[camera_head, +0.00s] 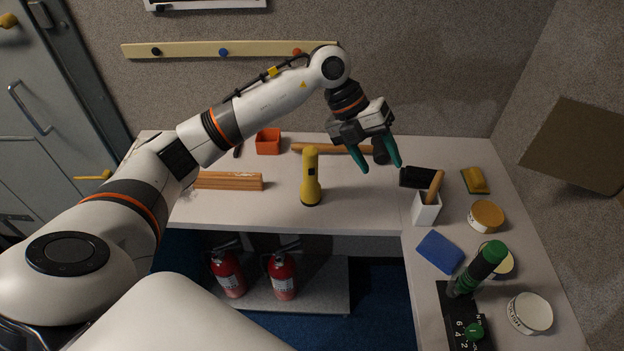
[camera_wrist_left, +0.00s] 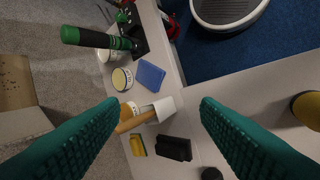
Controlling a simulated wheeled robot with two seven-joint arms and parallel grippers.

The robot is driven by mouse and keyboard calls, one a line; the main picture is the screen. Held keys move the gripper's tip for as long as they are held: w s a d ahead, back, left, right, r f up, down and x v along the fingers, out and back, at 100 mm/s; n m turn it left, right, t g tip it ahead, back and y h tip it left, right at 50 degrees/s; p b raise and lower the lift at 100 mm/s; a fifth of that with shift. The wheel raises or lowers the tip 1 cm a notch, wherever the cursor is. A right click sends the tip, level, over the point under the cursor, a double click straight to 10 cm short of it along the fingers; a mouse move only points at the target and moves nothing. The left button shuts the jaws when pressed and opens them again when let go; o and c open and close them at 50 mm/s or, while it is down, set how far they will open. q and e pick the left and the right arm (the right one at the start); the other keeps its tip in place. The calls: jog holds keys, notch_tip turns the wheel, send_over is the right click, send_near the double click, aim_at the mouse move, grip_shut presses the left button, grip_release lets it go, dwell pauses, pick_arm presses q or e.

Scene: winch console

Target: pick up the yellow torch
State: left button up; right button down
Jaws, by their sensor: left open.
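The yellow torch (camera_head: 311,180) stands upright near the middle of the white worktop in the head view. Part of it shows at the right edge of the left wrist view (camera_wrist_left: 307,108). My left gripper (camera_head: 377,168), with green fingers, is open and empty. It is above the worktop to the right of the torch, clear of it. In the wrist view its two fingers (camera_wrist_left: 157,117) are spread wide with nothing held between them. My right gripper is in neither view.
A wooden-handled mallet (camera_head: 335,149) and orange box (camera_head: 268,142) lie behind the torch; wooden strips (camera_head: 229,181) lie to its left. Right are a white holder (camera_head: 426,208), black block (camera_head: 418,177), blue block (camera_head: 439,252) and green-topped lever (camera_head: 482,268). Fire extinguishers (camera_head: 283,277) stand below.

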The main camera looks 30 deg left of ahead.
aim_at(310, 150)
pick_arm(q)
jog(key=a+r+n+y, duration=0.1)
jog(key=a+y, duration=0.1)
jog(key=a, duration=0.3)
jog(key=a+r+n+y, duration=0.1)
jog(key=a+y, duration=0.1)
jog(key=a, duration=0.3)
jog(key=a+r+n+y, duration=0.1)
jog(key=a+y, duration=0.2)
jog(key=a, duration=0.2)
jog(key=shift+s+r+g, duration=0.1)
jog(key=shift+r+g, duration=0.3)
notch_tip(310, 150, down, 6)
jog(key=shift+d+p, duration=0.1)
jog(key=shift+p, duration=1.15)
notch_tip(310, 150, down, 5)
jog(key=p, duration=0.3)
jog(key=shift+f, duration=0.25)
grip_shut()
